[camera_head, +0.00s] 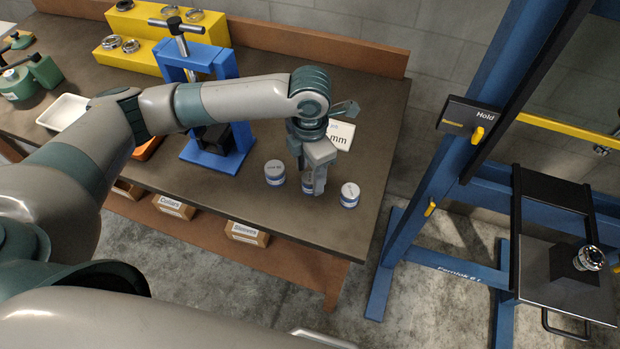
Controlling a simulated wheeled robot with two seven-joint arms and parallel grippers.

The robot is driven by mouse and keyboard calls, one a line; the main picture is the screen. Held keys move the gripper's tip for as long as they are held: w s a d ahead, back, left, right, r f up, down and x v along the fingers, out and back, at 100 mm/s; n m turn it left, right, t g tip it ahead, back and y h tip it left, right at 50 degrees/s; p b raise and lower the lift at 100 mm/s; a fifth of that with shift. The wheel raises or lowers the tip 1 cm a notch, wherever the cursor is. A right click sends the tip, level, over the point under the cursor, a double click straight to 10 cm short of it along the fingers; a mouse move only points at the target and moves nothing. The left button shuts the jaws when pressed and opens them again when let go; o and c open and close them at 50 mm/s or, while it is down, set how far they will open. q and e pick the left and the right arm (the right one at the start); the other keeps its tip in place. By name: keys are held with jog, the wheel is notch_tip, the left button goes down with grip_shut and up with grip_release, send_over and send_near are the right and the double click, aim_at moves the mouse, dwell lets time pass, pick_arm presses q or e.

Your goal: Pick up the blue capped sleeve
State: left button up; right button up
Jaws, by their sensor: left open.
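Three small white-topped cylinders with blue bands stand in a row near the workbench's right end. The left capped sleeve (274,172) and the right capped sleeve (349,194) stand free. The middle capped sleeve (307,185) is largely hidden by my left gripper (314,190), which points down over it with its fingers open around or just in front of it. I cannot tell whether the fingers touch it. The lettering on the caps is too small to read. My right gripper is not in view.
A blue press (188,150) and a yellow stepped rack (141,54) are further left and back. The bench's right edge (384,185) is close to the sleeves. A blue steel frame (402,240) stands right, across a floor gap.

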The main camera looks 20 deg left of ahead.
aim_at(310, 177)
pick_arm(q)
jog(key=shift+f+p, duration=0.4)
jog(key=shift+f, duration=1.2)
grip_shut()
